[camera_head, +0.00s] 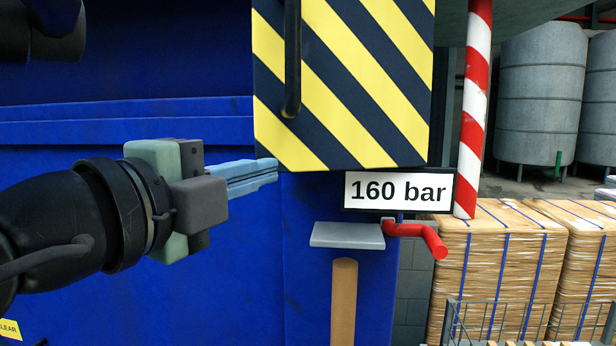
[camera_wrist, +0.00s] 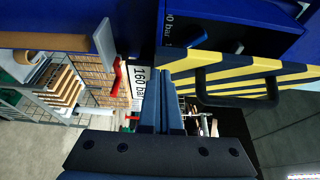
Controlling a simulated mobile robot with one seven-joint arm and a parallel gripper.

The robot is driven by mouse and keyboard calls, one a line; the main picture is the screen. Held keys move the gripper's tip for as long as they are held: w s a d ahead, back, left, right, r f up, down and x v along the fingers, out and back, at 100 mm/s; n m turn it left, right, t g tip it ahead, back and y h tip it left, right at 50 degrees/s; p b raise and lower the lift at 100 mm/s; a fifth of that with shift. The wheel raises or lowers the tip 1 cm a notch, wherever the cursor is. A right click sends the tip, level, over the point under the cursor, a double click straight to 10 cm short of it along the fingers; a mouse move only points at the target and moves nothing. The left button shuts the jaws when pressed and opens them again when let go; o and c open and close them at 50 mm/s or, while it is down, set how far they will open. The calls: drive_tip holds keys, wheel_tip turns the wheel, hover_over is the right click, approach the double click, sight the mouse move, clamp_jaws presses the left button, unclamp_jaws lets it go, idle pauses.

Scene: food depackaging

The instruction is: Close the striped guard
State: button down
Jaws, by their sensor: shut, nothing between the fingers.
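The striped guard (camera_head: 345,75) is a yellow and dark-blue panel at the top middle of the head view, in front of the blue machine. Its black bar handle (camera_head: 291,60) runs vertically near its left edge. In the wrist view the guard (camera_wrist: 235,68) is at the right, with the handle (camera_wrist: 236,97) along it. My gripper (camera_head: 276,170) is shut and empty, its tips by the guard's lower left corner and below the handle. The closed fingers also show in the wrist view (camera_wrist: 163,80). I cannot tell whether the tips touch the guard.
A "160 bar" sign (camera_head: 398,190) hangs below the guard, with a red lever (camera_head: 420,233) and a grey ledge (camera_head: 347,235) beneath. A red-white pole (camera_head: 475,100) stands at the right. Wrapped pallets (camera_head: 500,260) and grey tanks (camera_head: 540,90) stand behind.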

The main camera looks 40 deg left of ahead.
drive_tip(key=w+a+m+h+b, duration=0.2)
drive_tip(key=w+a+h, duration=0.1)
drive_tip(key=w+a, duration=0.2)
drive_tip(key=a, duration=0.2)
drive_tip(key=shift+w+a+r+h, duration=0.2)
drive_tip(key=shift+w+a+h, duration=0.1)
